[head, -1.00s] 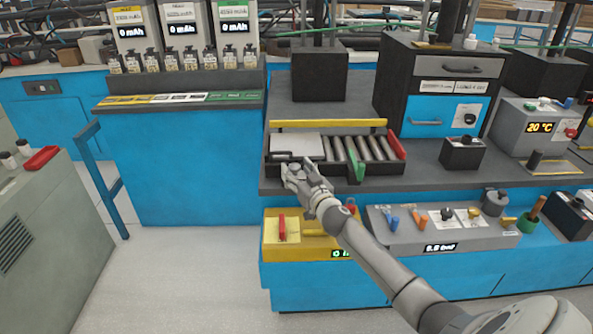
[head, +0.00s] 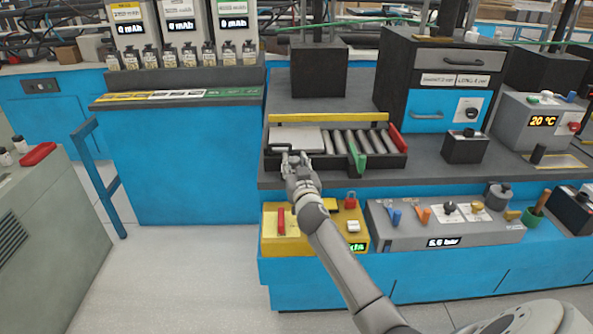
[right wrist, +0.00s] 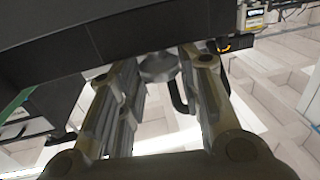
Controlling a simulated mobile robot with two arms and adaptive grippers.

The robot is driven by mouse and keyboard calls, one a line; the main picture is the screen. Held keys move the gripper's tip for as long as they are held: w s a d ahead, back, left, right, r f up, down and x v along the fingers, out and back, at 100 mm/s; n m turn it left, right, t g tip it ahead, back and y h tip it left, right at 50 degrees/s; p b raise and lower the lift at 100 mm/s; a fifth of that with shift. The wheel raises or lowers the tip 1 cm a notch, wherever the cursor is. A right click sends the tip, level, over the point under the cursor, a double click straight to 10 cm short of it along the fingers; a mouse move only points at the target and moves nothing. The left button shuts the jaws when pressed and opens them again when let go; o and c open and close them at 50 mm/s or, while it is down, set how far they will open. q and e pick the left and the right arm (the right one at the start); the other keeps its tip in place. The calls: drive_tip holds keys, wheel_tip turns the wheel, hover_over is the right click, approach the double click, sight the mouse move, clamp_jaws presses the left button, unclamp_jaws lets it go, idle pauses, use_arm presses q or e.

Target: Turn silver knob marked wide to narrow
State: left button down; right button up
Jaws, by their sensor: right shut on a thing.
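A round silver knob (right wrist: 158,67) shows between my right fingers in the right wrist view, below a dark edge. My right gripper (right wrist: 160,72) is shut on it, with a finger on either side. In the head view my right gripper (head: 294,160) is at the front left edge of the roller tray (head: 385,163), and its fingers hide most of the knob. The tray has a pale plate (head: 297,139), metal rollers (head: 337,143), a green guide (head: 357,157) and a red guide (head: 395,142). No wide or narrow marking is readable. My left gripper is not in view.
A yellow box (head: 268,238) with red handles and a grey panel (head: 400,232) with small knobs sit below the tray. A black-and-blue drawer cabinet (head: 425,100) stands behind right. A blue rail (head: 108,180) is at left; the floor in front is clear.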

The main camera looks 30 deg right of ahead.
drive_tip(key=shift+r, duration=0.15)
drive_tip(key=o, duration=1)
drive_tip(key=shift+w, duration=0.1)
drive_tip(key=shift+s+a+f, duration=0.2)
drive_tip(key=shift+s, duration=0.2)
drive_tip(key=v, duration=1.1)
drive_tip(key=shift+a+r, duration=0.1)
drive_tip(key=shift+c, duration=0.2)
